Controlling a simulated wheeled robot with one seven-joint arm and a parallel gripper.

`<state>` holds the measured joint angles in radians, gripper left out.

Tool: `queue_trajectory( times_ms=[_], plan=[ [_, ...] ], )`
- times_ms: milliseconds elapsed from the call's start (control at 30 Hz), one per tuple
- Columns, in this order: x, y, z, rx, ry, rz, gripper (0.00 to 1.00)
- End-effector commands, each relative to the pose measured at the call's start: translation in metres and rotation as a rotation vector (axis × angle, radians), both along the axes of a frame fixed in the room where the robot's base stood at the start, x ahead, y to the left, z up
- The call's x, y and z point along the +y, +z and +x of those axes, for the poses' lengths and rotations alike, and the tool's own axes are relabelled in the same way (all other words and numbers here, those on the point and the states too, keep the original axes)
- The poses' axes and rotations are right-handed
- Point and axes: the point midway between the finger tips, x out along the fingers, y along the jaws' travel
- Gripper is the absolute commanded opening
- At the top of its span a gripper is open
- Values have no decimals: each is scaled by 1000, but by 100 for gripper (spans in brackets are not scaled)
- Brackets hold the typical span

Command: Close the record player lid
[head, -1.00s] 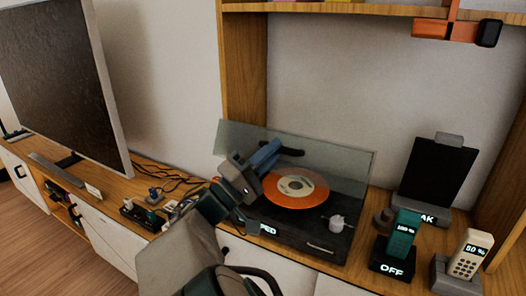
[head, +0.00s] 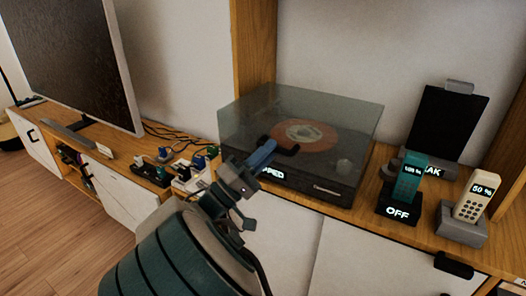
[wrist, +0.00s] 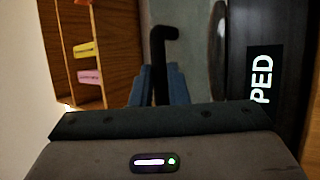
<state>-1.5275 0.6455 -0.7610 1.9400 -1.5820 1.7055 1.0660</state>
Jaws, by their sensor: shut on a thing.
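The record player (head: 335,192) stands on the wooden cabinet. Its see-through smoky lid (head: 350,108) lies down over the deck, and an orange record (head: 305,133) shows through it. I cannot tell whether a small gap is left at the lid's front edge. My gripper (head: 268,149) is at the lid's front, shut on the black handle (head: 290,147). In the wrist view the hooked handle (wrist: 159,45) runs between the blue fingers. The fingers hide part of it. The display on the player's front shows letters ending in "PED", its left part hidden by my gripper.
A teal phone on a dock (head: 408,180), a pale phone (head: 476,198) and a black panel on a stand (head: 445,120) are to the right. Small plugs and cables (head: 185,160) and a television (head: 70,60) are to the left. A shelf upright (head: 253,50) rises behind.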

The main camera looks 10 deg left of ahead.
Motion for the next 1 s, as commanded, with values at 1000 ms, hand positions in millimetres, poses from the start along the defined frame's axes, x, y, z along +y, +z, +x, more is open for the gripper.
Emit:
queue_trajectory(
  times_ms=[1000],
  plan=[
    [47,-45,-47,20,9,-2,23]
  ],
)
